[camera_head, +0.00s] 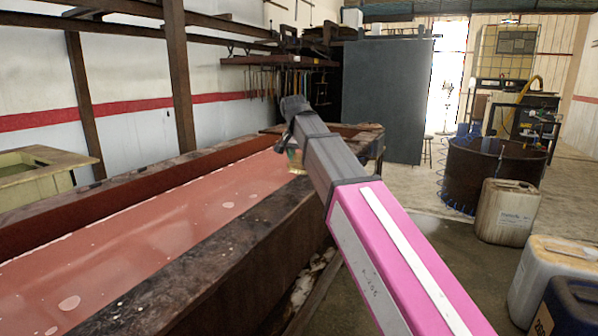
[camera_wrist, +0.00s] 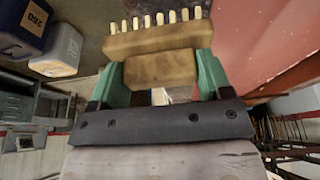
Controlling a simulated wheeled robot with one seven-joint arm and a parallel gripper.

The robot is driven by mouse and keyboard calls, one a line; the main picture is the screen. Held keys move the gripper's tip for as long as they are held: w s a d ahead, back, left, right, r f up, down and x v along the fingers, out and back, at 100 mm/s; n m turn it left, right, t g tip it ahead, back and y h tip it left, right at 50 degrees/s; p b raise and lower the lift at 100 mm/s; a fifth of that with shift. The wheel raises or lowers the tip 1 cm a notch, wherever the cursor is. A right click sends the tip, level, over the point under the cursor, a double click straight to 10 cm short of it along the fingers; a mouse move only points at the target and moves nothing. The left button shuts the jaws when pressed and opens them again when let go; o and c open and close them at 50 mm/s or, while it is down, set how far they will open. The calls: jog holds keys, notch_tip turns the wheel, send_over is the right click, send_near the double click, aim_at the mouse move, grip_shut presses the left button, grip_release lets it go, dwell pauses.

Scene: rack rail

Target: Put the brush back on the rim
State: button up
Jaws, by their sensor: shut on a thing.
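The brush (camera_wrist: 155,42) has a tan wooden body with a row of pale bristle tufts, which point to the top of the wrist view. My gripper (camera_wrist: 160,68) has green fingers, shut on the wooden body from both sides. In the head view my gripper (camera_head: 293,150) is over the far part of the trough's near rim (camera_head: 225,232), mostly hidden behind my arm. A small tan and green patch shows below it; I cannot tell brush from finger there. The rim is dark, wide and stained. The brush's gap to the rim cannot be told.
The long trough holds reddish liquid (camera_head: 130,245). Dark posts (camera_head: 180,75) stand behind it. A beige jerrycan (camera_head: 508,212), a white one (camera_head: 548,268) and a rusty drum (camera_head: 490,172) stand at the right. The floor between trough and cans is mostly clear.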

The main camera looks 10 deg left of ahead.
aim_at(298, 158)
jog(key=shift+w+a+f, duration=0.8)
jog(key=shift+w, duration=0.2)
jog(key=shift+a+f, duration=0.1)
jog(key=shift+f, duration=1.95)
jog(key=shift+f, duration=0.1)
jog(key=o, duration=1.3)
jog(key=shift+c, duration=0.2)
jog(key=v, duration=1.2)
